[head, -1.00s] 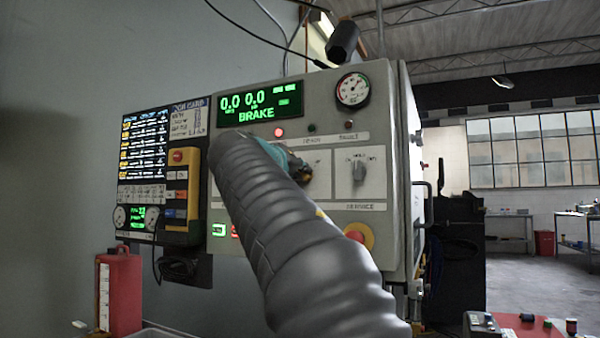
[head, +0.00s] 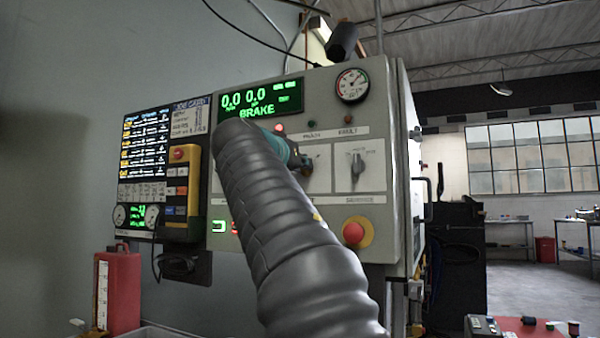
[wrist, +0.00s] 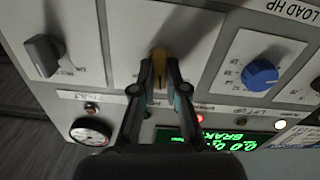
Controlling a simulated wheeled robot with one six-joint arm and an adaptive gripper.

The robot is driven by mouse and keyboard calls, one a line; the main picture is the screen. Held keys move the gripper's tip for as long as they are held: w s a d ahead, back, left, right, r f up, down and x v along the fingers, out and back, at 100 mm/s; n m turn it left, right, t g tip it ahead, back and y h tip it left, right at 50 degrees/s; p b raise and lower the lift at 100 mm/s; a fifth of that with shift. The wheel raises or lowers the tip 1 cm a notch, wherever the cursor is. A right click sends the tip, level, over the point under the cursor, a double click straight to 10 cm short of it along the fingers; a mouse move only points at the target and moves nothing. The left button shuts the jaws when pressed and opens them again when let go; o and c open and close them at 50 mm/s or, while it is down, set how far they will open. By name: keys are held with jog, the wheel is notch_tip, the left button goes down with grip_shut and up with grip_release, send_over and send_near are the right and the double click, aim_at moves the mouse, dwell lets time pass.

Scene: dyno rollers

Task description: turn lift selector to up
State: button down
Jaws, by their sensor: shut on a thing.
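In the wrist view a yellow selector knob (wrist: 160,52) sits on a pale panel plate between a grey knob and a blue knob. My gripper (wrist: 162,68) is shut on the yellow knob, with one finger on each side of it. The knob's pointer direction and its label are hard to read behind the fingers. A "LIFT UP" label shows beside a dark lamp (wrist: 250,112). In the head view my gripper (head: 298,158) is at the control cabinet (head: 285,210), and my grey arm hides most of the yellow knob's plate.
The grey knob (head: 357,168) is right of my gripper in the head view. A red emergency button (head: 353,233) is below it. The blue knob (wrist: 260,73) stands on the other side in the wrist view. A yellow pendant (head: 181,190) hangs left of the cabinet.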

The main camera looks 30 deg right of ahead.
jog(key=shift+d+f+m+b, duration=0.1)
jog(key=shift+m+b, duration=0.65)
jog(key=shift+m, duration=1.7)
jog(key=shift+d+f+m+b, duration=0.1)
jog(key=shift+m+b, duration=0.65)
jog(key=shift+m, duration=1.7)
jog(key=c, duration=1.2)
grip_release()
jog(key=v, duration=1.2)
